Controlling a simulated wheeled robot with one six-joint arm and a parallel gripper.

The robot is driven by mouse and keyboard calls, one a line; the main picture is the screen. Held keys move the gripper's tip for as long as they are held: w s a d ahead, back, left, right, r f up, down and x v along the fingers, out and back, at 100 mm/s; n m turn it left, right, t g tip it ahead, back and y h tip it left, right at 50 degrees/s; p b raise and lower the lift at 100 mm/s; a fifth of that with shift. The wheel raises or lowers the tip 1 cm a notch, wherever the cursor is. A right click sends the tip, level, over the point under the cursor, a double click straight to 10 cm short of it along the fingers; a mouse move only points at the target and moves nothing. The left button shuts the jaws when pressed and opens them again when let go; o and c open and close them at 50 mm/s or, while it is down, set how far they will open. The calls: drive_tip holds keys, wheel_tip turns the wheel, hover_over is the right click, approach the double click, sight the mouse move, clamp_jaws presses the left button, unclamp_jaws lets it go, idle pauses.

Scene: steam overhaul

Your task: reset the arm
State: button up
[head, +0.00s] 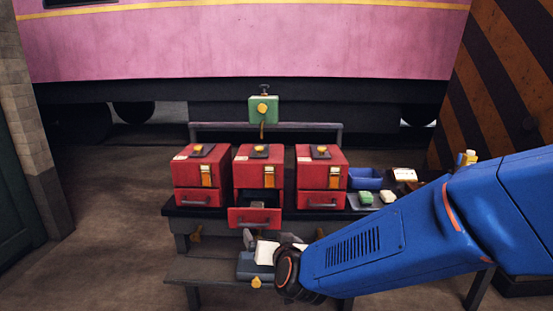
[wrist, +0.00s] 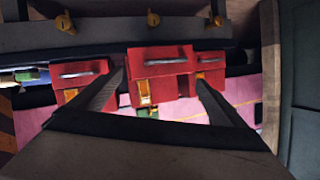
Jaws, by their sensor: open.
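My gripper (head: 267,238) is in front of the middle red cabinet (head: 258,170), low near its drawer, at the end of my blue arm. In the wrist view its two dark fingers (wrist: 160,82) are spread apart with nothing seen held between them. The drawer (head: 255,217) of the middle cabinet is pulled out, with a dark item partly visible inside. The drawers of the left red cabinet (head: 202,170) and the right red cabinet (head: 321,170) look closed. The wrist view shows the cabinets upside down.
The cabinets stand on a dark bench with a lower step (head: 200,270). A blue tray (head: 366,178) and green and pale blocks (head: 366,197) are at its right. A green box (head: 263,109) is on a post behind. A striped wall (head: 500,90) stands at right.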

drive_tip(key=s+d+g+h, duration=0.4)
drive_tip(key=s+d+g, duration=0.4)
drive_tip(key=s+d, duration=1.9)
drive_tip(key=d, duration=0.4)
drive_tip(key=shift+r+g, duration=0.15)
drive_tip(key=shift+g, duration=0.25)
